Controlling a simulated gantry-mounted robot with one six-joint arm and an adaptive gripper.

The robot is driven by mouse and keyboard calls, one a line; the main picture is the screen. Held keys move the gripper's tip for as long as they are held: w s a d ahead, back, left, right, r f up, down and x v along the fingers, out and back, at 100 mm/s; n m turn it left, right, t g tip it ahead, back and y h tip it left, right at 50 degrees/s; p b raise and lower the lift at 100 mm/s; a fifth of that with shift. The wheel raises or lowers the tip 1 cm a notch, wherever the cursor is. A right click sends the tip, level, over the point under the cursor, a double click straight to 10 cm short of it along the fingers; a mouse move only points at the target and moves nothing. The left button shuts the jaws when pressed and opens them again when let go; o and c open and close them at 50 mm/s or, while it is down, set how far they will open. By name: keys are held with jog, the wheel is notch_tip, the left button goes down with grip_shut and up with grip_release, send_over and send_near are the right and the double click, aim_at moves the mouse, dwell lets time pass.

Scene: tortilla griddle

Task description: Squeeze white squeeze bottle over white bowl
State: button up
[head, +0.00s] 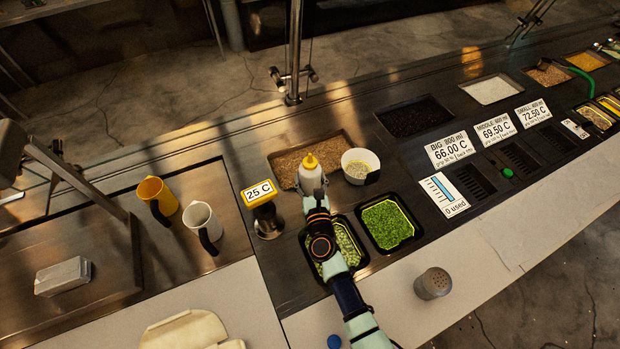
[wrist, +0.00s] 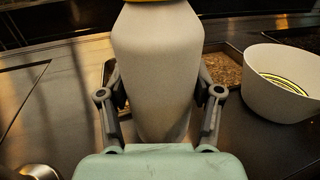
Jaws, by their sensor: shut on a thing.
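The white squeeze bottle (head: 312,178) with a yellow cap stands upright in my gripper, and its body fills the middle of the wrist view (wrist: 158,70). My gripper (wrist: 158,105) is shut on the bottle, with a finger on each side of it. The white bowl (head: 347,158) is just right of the bottle in the head view. It also shows at the right of the wrist view (wrist: 262,95), apart from the bottle, with something yellowish inside. The bottle's tip is outside the wrist view, and its base is partly hidden by my gripper.
A brown-filled recessed tray (head: 290,160) lies behind the bottle. Green-filled trays (head: 416,238) are in front. A 25 C sign (head: 257,193), a white mug (head: 203,222) and a yellow mug (head: 156,197) stand at left. A shaker (head: 433,284) is on the front counter.

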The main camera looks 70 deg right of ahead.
notch_tip(320, 180, up, 20)
jog(key=p, duration=1.7)
jog(key=shift+r, duration=0.1)
